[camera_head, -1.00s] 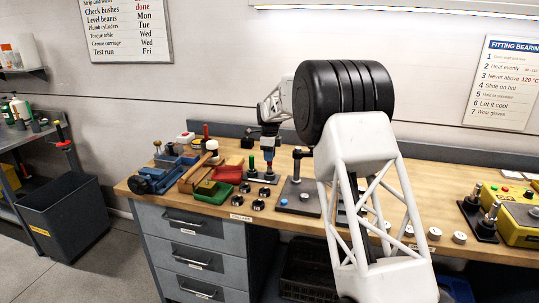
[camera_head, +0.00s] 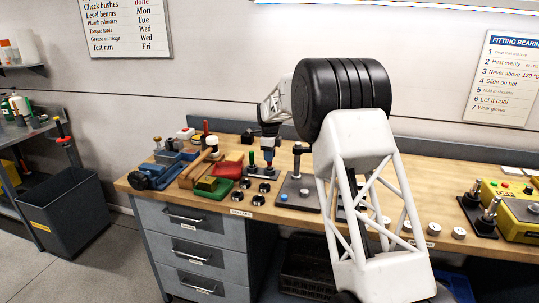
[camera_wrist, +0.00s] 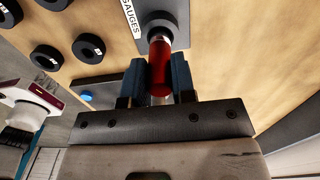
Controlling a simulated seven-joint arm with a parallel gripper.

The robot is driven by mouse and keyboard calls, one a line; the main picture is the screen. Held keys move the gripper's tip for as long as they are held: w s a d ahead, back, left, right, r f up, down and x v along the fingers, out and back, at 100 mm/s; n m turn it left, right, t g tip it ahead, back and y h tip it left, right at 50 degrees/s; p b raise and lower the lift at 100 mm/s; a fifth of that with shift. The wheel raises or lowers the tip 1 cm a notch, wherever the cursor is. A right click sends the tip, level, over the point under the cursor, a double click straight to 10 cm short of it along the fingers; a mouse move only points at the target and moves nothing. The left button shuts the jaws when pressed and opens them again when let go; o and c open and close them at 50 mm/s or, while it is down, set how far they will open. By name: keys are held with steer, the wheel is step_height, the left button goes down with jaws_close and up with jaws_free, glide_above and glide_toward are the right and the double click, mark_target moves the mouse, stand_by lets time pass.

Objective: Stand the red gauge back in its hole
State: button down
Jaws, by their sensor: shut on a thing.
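The red gauge (camera_wrist: 160,66) is held between the two blue fingers of my gripper (camera_wrist: 163,80) in the wrist view. Its far end meets a dark round collar over the grey gauge stand (camera_wrist: 122,62), which carries a label reading GAUGES. I cannot tell whether that end is in the hole or just above it. In the head view, my gripper (camera_head: 269,153) points down over the right part of the gauge stand (camera_head: 261,174), and the red gauge shows small beneath it. A green gauge (camera_head: 251,159) stands to its left.
Several black rings (camera_head: 251,195) lie in front of the stand. A dark plate with a post and blue button (camera_head: 298,190) is close on the right. A red tray (camera_head: 227,168), a mallet (camera_head: 206,149) and a blue vise (camera_head: 152,178) are to the left.

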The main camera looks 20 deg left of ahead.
steer(key=shift+f, duration=0.25)
stand_by(0.3)
steer(key=c, duration=0.9)
jaws_free()
steer(key=shift+o, duration=0.2)
steer(key=shift+r, duration=3.9)
